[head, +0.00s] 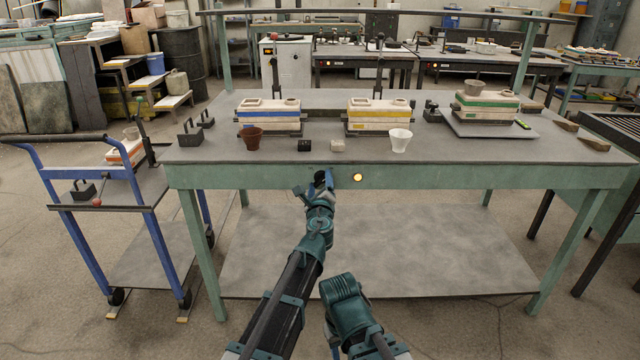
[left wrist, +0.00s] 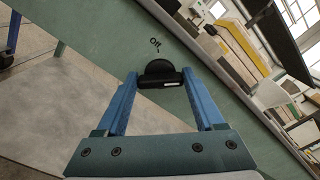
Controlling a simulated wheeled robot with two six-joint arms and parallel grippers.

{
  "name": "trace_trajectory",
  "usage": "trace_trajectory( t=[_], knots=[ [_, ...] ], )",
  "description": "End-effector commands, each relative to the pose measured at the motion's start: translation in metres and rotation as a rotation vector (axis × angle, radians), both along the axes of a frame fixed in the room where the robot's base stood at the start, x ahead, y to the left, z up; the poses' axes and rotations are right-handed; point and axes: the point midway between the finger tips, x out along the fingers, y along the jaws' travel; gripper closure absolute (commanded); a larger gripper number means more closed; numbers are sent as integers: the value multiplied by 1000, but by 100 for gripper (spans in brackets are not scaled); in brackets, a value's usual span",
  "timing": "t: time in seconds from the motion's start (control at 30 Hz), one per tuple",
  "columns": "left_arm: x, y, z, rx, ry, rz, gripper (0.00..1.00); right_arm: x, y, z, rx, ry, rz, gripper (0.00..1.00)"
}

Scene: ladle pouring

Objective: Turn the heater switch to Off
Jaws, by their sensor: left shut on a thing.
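The heater switch is a black round knob with a raised bar (left wrist: 160,75) on the green front apron of the workbench. An "Off" label (left wrist: 155,43) is printed beside it. A short white mark shows on the bar, on the side away from the label. My left gripper (left wrist: 164,82) has its two blue fingers on either side of the bar, shut on it. In the head view my left gripper (head: 322,180) reaches the apron and hides most of the switch. An orange lamp (head: 358,177) glows to its right. My right gripper is not visible; only part of that arm shows.
On the workbench (head: 460,150) stand moulds with blue, yellow and green bands, a brown cup (head: 252,138) and a white cup (head: 400,140). A blue cart (head: 75,170) stands at the left. The apron right of the lamp is clear.

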Motion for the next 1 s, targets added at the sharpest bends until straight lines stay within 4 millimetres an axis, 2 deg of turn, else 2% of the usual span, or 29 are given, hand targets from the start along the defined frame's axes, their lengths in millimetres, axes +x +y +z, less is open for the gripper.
trace_trajectory(
  t=[0.37,1.0],
  knots=[
    [0,1,-1,-187,0,1,86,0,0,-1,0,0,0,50],
    [-1,2,-4,-793,1,1,86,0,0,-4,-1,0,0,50]
  ],
)
